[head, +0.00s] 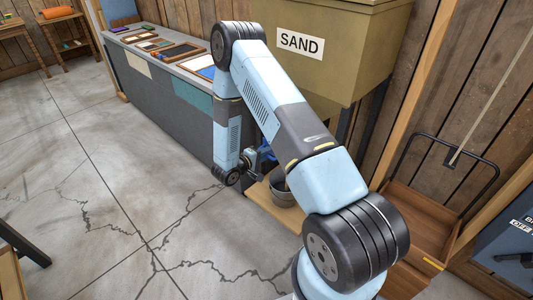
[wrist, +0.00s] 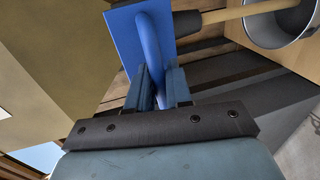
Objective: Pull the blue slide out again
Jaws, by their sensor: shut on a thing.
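The blue slide is a flat blue plate (wrist: 125,45) with a rounded blue handle on its face, at the top middle of the wrist view. My gripper (wrist: 158,78) is shut on that handle, one finger on each side. In the head view a small piece of blue (head: 267,151) shows behind my arm, under the SAND hopper (head: 340,50). My arm hides most of the slide and the gripper there. How far the slide is in or out of the hopper I cannot tell.
A metal bucket (head: 282,188) stands on a wooden platform below the hopper; it also shows in the wrist view (wrist: 258,30), near a wooden rod with a black end (wrist: 187,24). A grey counter with trays (head: 160,85) is left. A wooden cart (head: 420,215) is right. Floor is clear left.

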